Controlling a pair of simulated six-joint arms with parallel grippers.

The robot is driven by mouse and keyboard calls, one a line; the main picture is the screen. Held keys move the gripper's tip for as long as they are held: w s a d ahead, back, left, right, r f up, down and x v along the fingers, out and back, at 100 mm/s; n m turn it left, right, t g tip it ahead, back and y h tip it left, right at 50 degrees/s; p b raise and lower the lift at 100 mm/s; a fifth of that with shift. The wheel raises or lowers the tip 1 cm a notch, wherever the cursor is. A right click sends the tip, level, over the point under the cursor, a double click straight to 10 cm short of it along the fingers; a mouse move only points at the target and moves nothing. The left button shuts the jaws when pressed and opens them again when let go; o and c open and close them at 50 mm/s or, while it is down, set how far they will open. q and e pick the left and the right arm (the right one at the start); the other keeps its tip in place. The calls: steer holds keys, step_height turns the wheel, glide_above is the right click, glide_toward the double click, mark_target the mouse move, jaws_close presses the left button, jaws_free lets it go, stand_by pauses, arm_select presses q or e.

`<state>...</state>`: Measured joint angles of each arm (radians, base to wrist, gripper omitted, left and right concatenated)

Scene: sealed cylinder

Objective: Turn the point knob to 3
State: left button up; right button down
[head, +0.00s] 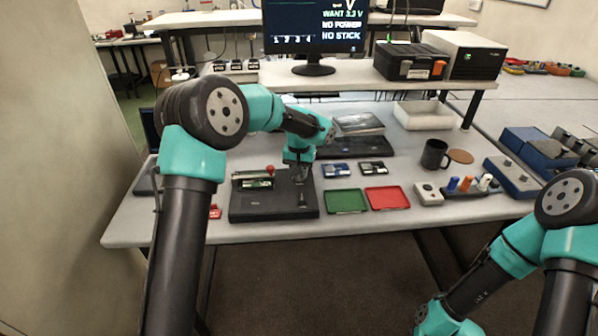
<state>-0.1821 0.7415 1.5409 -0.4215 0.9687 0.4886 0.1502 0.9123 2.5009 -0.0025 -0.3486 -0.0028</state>
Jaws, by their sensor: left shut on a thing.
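A flat black box (262,208) stands on the table left of the middle. It carries a green circuit board (257,184) and a small red ball-topped part (270,169) at its back. My left gripper (299,178) reaches down over the box's right side and is shut on the point knob there. The fingers hide most of the knob, and its pointer and marks are too small to read. A monitor (313,30) at the back shows the digits 1 to 4 and "WANT 3.3 V", "NO POWER", "NO STICK". My right gripper is outside the picture; only its arm shows at the lower right.
A green tray (345,201) and a red tray (387,198) lie just right of the box. Two small boards (336,170) (373,168) lie behind them. A black mug (435,154) and several coloured pegs stand farther right.

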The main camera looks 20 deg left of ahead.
arm_select(q)
steer(key=m, duration=0.6)
steer(key=shift+m, duration=0.3)
steer(key=m, duration=0.6)
stand_by(0.3)
steer(key=o, duration=0.9)
steer(key=shift+o, duration=0.2)
steer(key=shift+r, duration=0.1)
step_height(320, 180, up, 17)
steer(key=shift+r, duration=0.15)
